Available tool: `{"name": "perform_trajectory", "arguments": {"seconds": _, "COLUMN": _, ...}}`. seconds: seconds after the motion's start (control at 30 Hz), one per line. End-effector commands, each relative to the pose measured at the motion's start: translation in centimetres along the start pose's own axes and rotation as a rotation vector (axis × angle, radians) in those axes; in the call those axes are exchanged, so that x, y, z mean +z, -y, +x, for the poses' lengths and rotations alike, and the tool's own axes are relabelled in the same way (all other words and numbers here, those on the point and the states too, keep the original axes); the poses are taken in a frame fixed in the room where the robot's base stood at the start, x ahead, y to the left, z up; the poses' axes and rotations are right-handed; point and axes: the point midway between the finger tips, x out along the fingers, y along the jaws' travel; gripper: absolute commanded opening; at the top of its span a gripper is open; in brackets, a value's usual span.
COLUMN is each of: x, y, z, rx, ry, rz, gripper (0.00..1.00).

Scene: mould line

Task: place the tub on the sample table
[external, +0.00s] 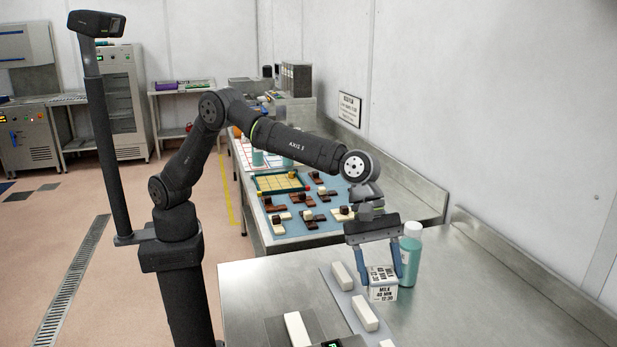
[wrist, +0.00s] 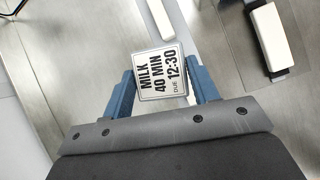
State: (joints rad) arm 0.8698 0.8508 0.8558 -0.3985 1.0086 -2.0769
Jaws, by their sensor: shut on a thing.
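A small white box-shaped tub (external: 382,293) carries a black-printed label reading milk, 40 min, 12:30. My gripper (external: 381,274) points down, with its two blue fingers shut on the sides of this tub. In the wrist view the label of the tub (wrist: 161,75) faces the camera between the fingers. The tub is over the near steel table (external: 264,282); I cannot tell whether it touches the surface. Behind stands a second steel table (external: 418,213). I cannot tell from any marking which one is the sample table.
A turquoise bottle (external: 409,262) with a white cap stands close to the right finger. White bars (external: 365,312) lie on a grey strip beside the tub. A dark device (external: 332,343) is at the front edge. Blue mat (external: 335,187) with brown and cream pieces lies behind. The right side is clear.

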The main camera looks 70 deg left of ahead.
Motion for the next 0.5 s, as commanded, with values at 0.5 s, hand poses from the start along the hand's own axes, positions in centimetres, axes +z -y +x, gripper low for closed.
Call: {"name": "perform_trajectory", "arguments": {"seconds": 0.5, "x": -6.5, "y": 4.3, "z": -5.6, "rx": -0.414, "ry": 0.113, "rz": 0.676, "gripper": 0.25}}
